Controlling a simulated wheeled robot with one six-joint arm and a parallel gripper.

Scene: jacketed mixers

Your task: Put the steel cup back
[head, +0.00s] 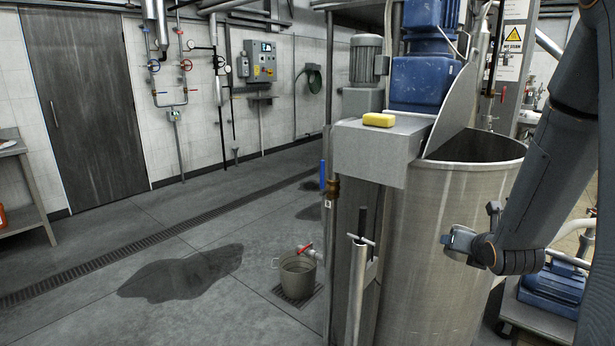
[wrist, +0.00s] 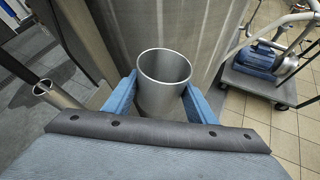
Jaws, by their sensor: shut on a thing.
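My gripper (wrist: 160,88) has its two blue fingers shut on the steel cup (wrist: 165,70), one finger on each side. The cup is a plain, open-topped metal cylinder. Its rim stands above the fingers and its inside looks empty; the lower part is hidden. In the head view my gripper (head: 452,241) is in front of the big steel mixer vessel (head: 440,250), below its rim. The cup is hard to make out there. An open-ended steel tube (wrist: 55,94) stands left of the cup in the wrist view, apart from it.
A grey box (head: 375,152) with a yellow sponge (head: 379,119) on top juts out beside the vessel. A steel pole with a cross handle (head: 357,285) stands before it. A bucket (head: 297,277) and dark puddle (head: 185,272) are left. A blue pump (wrist: 262,58) sits on a cart right.

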